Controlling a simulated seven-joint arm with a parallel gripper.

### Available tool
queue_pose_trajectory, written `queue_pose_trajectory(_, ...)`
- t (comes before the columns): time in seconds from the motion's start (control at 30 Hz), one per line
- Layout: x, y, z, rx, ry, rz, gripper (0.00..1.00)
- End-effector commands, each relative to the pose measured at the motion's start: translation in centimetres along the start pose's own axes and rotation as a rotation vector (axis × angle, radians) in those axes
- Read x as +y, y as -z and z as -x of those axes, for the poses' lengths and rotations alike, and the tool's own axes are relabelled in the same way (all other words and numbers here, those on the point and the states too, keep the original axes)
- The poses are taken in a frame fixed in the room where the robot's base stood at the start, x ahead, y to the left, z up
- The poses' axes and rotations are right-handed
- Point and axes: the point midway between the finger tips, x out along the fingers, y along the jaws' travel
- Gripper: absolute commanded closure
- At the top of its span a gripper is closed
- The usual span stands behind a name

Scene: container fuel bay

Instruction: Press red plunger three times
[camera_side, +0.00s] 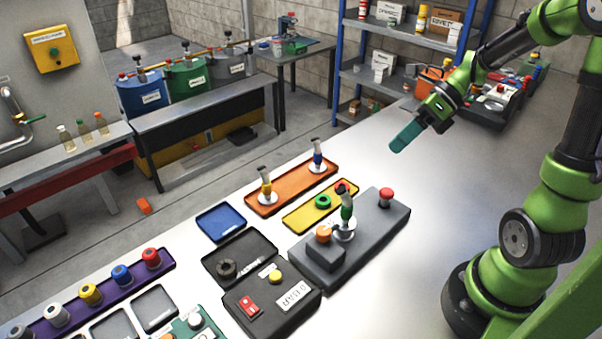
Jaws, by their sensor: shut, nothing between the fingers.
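The red plunger (386,195) is a round red knob on a short stem at the right end of a dark grey block (392,217) on the white table. It stands upright and nothing touches it. The same block carries a green-handled lever (347,212) and an orange knob (323,233) on a raised step. My gripper (394,147), with teal fingers pressed together, is shut and empty. It hangs in the air above and slightly right of the red plunger in the picture, clear of it.
A yellow tray (299,226) with a green ring and an orange tray (259,208) with two small levers lie behind the block. A black box (262,326) with a red switch and yellow button stands front left. The table right of the block is bare.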

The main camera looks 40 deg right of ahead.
Motion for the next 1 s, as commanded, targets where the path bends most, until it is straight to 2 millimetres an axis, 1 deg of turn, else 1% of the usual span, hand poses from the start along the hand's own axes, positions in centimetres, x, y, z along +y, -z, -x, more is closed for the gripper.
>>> queue_pose_trajectory(0.33, 0.0, 0.0, -0.1, 0.003, 0.0, -0.008, 1.0)
queue_pose_trajectory(0.47, -0.2, 0.3, -0.4, 0.003, -0.001, -0.009, 1.0)
queue_pose_trajectory(0.57, -0.7, 0.8, -1.1, 0.003, -0.002, -0.008, 1.0)
queue_pose_trajectory(1.0, -3.6, 3.8, -5.2, 0.003, -0.003, -0.008, 1.0)
